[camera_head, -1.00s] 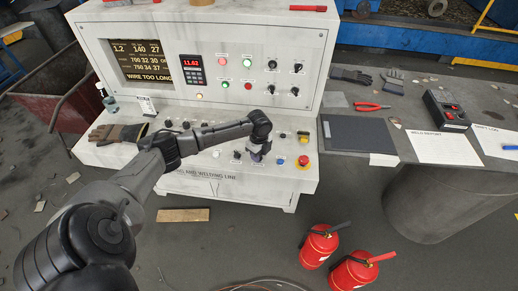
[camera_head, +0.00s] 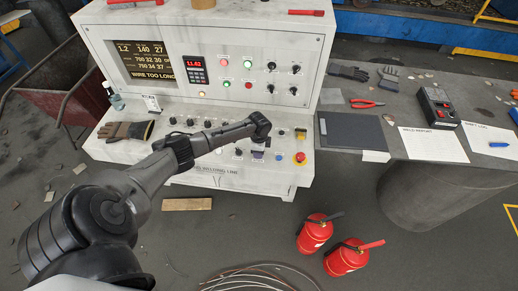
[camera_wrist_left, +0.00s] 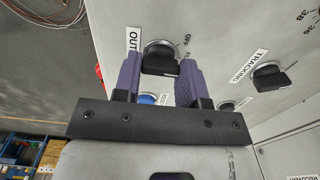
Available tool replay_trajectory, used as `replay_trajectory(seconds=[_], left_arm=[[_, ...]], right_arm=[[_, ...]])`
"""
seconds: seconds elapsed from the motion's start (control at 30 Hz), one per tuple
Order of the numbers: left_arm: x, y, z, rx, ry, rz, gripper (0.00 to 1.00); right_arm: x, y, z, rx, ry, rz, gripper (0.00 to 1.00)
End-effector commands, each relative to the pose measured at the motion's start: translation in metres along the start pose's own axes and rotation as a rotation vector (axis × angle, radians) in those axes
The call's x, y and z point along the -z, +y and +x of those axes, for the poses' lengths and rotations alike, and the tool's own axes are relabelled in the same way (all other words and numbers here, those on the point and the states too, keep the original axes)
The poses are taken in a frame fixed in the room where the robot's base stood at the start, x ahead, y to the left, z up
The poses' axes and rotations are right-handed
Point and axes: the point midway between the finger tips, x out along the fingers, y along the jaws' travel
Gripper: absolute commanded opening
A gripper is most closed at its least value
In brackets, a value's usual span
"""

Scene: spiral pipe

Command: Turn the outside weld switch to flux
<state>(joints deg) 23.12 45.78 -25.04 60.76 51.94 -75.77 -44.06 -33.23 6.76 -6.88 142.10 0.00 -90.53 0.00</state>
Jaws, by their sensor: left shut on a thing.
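The outside weld switch is a black knob with a silver collar (camera_wrist_left: 160,60), at the top middle of the left wrist view. A label starting "OUT" (camera_wrist_left: 133,42) stands to its left; "OFF" shows at its right and the other marking is partly cut off. My left gripper (camera_wrist_left: 158,72) has its two purple fingers on either side of the knob and is shut on it. In the head view my left gripper (camera_head: 257,153) reaches down to the lower sloping panel of the white console (camera_head: 150,165); the arm hides part of the panel. My right gripper is out of view.
A "TRACKING" knob (camera_wrist_left: 269,76) sits beside the switch, and a blue button (camera_wrist_left: 147,99) is close to the fingers. A red emergency button (camera_head: 300,157) is right of the gripper. Gloves (camera_head: 126,131) lie on the panel's left. Two fire extinguishers (camera_head: 314,232) stand on the floor.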

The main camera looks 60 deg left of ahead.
Motion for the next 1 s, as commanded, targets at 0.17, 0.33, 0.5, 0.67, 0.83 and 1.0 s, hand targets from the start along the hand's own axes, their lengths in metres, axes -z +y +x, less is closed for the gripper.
replay_trajectory(seconds=[0.17,0.33,0.5,0.67,0.83,1.0], left_arm=[[0.0003,-0.0003,-0.0009,0.0,0.001,-0.01,0.15],[0.0004,-0.0003,-0.0009,0.0,0.001,-0.011,0.15],[0.0005,-0.0004,-0.0009,0.0,0.002,-0.01,0.43],[0.0003,-0.0003,-0.0007,0.0,0.001,-0.01,0.58],[0.0001,-0.0003,-0.0004,0.0,0.001,-0.01,0.64],[0.0001,-0.0004,-0.0025,0.001,0.001,-0.009,0.64]], right_arm=[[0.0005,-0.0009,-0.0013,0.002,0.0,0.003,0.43],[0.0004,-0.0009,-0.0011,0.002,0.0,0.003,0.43],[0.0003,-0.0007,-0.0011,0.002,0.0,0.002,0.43],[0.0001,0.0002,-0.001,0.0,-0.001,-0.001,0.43],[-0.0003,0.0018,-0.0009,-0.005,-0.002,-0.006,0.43],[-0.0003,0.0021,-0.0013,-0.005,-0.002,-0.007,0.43]])
